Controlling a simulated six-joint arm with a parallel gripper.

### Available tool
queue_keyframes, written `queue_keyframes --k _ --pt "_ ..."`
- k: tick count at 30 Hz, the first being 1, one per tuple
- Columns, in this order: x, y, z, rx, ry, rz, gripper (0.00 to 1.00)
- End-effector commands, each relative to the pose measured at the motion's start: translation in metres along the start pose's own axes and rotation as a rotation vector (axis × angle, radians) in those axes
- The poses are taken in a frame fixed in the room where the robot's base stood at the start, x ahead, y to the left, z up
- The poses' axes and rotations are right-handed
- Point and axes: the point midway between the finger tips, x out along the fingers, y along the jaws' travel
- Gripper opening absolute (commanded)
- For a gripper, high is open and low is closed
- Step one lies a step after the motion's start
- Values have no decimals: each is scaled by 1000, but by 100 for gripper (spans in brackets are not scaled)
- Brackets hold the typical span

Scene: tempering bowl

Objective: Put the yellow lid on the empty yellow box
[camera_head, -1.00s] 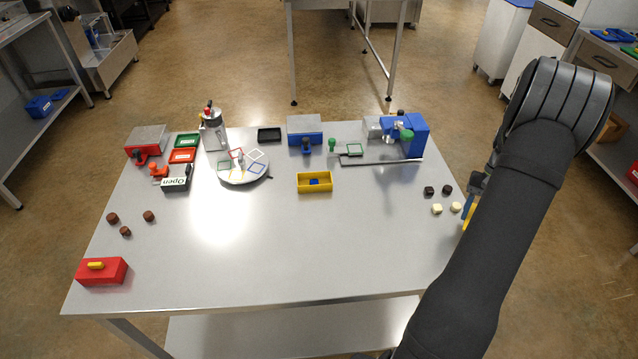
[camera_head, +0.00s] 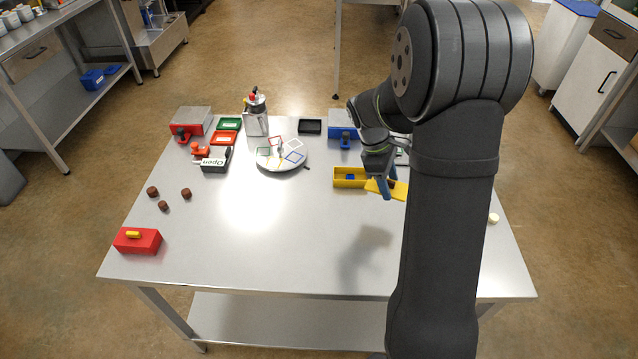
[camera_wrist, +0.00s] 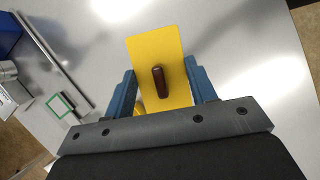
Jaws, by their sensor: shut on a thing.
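The yellow lid (camera_head: 398,191) is a flat plate, held in the air by my gripper (camera_head: 386,187). In the wrist view the lid (camera_wrist: 155,48) has a dark brown handle, and the blue fingers of my gripper (camera_wrist: 160,82) are shut at that handle. The yellow box (camera_head: 345,184) stands open on the table, just left of the lid in the head view. A small blue patch shows inside it. The lid and my gripper hide the box's right end. In the wrist view the lid covers most of what is beneath it.
A round white plate (camera_head: 271,163) with coloured frames lies left of the box. A blue-fronted block (camera_head: 343,132) and a black tray (camera_head: 310,127) stand behind. A red box (camera_head: 138,241) is at the front left. The table's front middle is clear. My arm hides the right side.

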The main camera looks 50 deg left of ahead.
Motion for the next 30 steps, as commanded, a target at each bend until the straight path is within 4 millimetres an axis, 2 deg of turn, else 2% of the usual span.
queue_keyframes --k 1,3,11,14,24,27,30 --pt "-9 -8 -13 -71 1 32 30" --pt "-18 -16 -26 -159 0 68 30" --pt "-34 -33 -52 -332 0 139 30" --pt "-32 -35 -67 -346 -1 142 30" --pt "-19 -42 -153 -345 -2 142 30" --pt "-16 -44 -171 -342 -1 141 30" --pt "-15 -45 -181 -340 -1 141 30"
